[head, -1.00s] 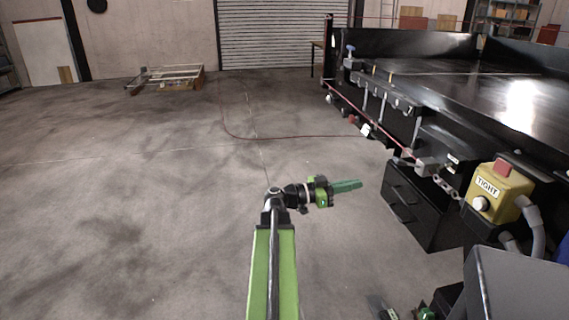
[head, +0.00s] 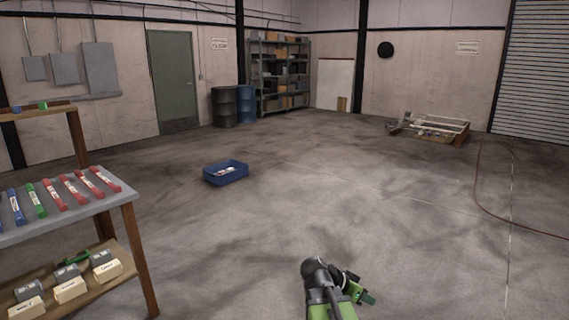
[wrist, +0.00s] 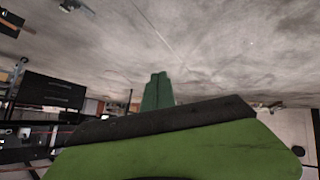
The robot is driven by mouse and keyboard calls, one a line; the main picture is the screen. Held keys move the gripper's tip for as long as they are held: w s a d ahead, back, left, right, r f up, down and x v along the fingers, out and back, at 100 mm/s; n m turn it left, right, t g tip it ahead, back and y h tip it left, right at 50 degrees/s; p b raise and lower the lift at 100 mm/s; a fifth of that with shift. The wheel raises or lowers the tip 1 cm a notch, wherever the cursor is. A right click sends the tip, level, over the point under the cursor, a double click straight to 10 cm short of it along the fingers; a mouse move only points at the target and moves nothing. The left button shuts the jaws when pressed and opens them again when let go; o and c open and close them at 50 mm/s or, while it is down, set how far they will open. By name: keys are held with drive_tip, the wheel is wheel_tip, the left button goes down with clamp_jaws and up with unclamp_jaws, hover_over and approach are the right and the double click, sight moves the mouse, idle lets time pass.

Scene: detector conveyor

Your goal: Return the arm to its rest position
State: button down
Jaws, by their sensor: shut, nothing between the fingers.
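My gripper (head: 368,298) shows low in the head view, right of centre, on my green and black arm. It is held over bare floor and points to the right. In the wrist view its green fingers (wrist: 157,92) lie together with nothing between them. No object touches it in either view.
A workbench (head: 128,188) with red, green and blue pieces stands at left. A blue bin (head: 226,174) sits on the floor. Barrels (head: 224,107), shelving (head: 280,75) and a pallet-like frame (head: 440,128) stand further back. The floor around my arm is clear.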

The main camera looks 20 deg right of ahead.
drive_tip(key=a+f+n+y, duration=0.3)
drive_tip(key=a+n, duration=0.2)
drive_tip(key=a, duration=0.4)
drive_tip(key=a+f+n+y, duration=0.2)
drive_tip(key=a+n+y, duration=0.2)
drive_tip(key=a, duration=0.5)
drive_tip(key=a+f+n+y, duration=0.3)
drive_tip(key=a+n, duration=0.2)
drive_tip(key=a, duration=0.4)
wheel_tip(320, 180, up, 13)
drive_tip(key=p, duration=1.3)
drive_tip(key=shift+s+d, duration=0.25)
